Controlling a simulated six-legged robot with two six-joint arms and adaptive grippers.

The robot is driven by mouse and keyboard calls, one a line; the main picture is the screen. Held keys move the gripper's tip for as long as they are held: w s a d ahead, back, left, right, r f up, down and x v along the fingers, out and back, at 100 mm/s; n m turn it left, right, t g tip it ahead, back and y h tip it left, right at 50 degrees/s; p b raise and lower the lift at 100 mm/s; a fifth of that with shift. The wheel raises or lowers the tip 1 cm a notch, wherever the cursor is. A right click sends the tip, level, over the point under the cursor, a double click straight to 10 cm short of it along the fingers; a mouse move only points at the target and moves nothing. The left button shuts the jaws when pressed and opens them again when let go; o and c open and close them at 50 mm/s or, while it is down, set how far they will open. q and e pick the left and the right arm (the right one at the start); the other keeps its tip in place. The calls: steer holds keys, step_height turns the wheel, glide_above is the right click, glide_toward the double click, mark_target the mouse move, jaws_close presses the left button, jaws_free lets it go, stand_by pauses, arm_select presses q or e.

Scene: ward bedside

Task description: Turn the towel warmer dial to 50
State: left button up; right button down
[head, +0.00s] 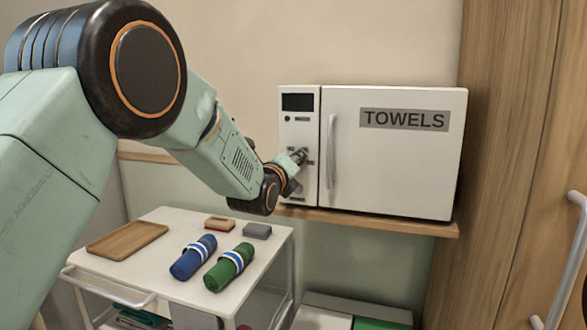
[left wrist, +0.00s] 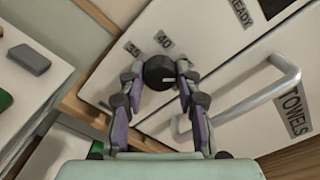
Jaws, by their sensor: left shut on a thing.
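The towel warmer is a white box marked TOWELS (head: 390,155) on a wooden shelf. Its left panel (head: 299,130) has a dark display (head: 297,102) and the dial. The black round dial (left wrist: 159,72) shows between my fingers in the left wrist view, with labels 35 (left wrist: 132,49) and 40 (left wrist: 163,39) beside it. No 50 label can be read; the gripper may hide part of the scale. My left gripper (left wrist: 160,80) is shut on the dial, one finger on each side. In the head view my left gripper (head: 293,163) is at the panel. My right gripper is not in view.
A long door handle (head: 331,150) stands close to the right of the dial. Below left, a white cart (head: 165,240) holds a wooden tray (head: 127,238), a blue roll (head: 193,257), a green roll (head: 229,267) and small blocks. A wooden cabinet is at the right.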

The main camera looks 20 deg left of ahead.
arm_select(q)
steer(key=m+b, duration=0.1)
steer(key=m, duration=0.1)
steer(key=f+m+b, duration=0.1)
steer(key=m+b, duration=0.3)
steer(key=m, duration=0.1)
steer(key=shift+f, duration=0.25)
steer(key=m+b, duration=0.3)
steer(key=b, duration=1.3)
steer(key=shift+m, duration=0.3)
steer(key=shift+a+r+m+b, duration=0.1)
steer(key=shift+m+b, duration=0.3)
steer(key=shift+b, duration=0.85)
steer(key=shift+m+b, duration=0.4)
steer(key=shift+b, duration=0.05)
steer(key=shift+r, duration=0.1)
